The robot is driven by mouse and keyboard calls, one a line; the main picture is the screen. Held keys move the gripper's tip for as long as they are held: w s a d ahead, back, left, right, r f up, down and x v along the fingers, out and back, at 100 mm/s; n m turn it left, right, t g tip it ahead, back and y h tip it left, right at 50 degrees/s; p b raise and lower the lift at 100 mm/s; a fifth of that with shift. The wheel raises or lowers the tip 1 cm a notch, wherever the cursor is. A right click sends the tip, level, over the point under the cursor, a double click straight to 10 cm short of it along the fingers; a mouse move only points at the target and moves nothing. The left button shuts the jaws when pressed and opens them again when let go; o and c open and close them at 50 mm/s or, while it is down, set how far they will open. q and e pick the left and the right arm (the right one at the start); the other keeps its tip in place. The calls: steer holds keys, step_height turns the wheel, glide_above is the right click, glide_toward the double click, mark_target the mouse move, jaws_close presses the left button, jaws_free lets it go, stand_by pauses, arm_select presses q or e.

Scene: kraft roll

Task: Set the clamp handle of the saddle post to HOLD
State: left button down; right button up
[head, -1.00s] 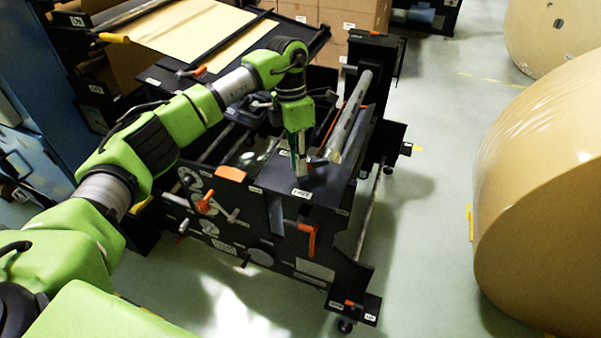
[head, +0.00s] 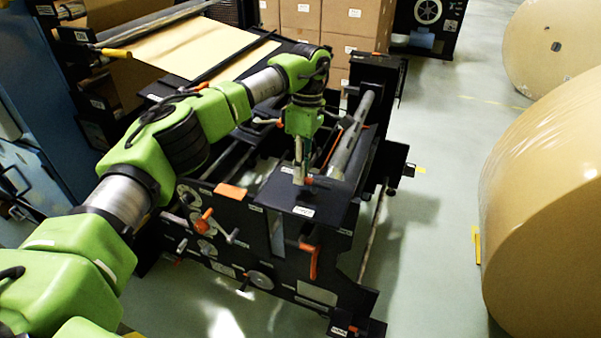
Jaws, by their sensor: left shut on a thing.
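My left gripper (head: 301,178) points down over the black top plate (head: 325,205) of the machine, at the near end of a grey shaft (head: 352,140). Its fingers are shut on a small handle, apparently the clamp handle (head: 309,181), of which only a reddish bit shows beside the fingertips. The fingers hide most of the handle and the post under it. A white label (head: 304,211) lies on the plate in front of the gripper; its text is too small to read. My right gripper is not in view.
An orange lever (head: 314,262) hangs on the machine's front, and another orange handle (head: 203,220) sits further left. A large kraft roll (head: 550,190) stands at the right. Clear floor (head: 430,240) lies between it and the machine.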

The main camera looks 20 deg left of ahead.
arm_select(q)
steer(key=shift+w+r+m, duration=0.15)
steer(key=shift+m, duration=0.15)
stand_by(0.4)
steer(key=c, duration=2)
jaws_free()
steer(key=r, duration=0.4)
steer(key=w+r, duration=0.1)
steer(key=r, duration=0.2)
steer(key=w+r, duration=0.1)
steer(key=r, duration=0.3)
steer(key=shift+w+d+r, duration=0.1)
steer(key=shift+r, duration=0.2)
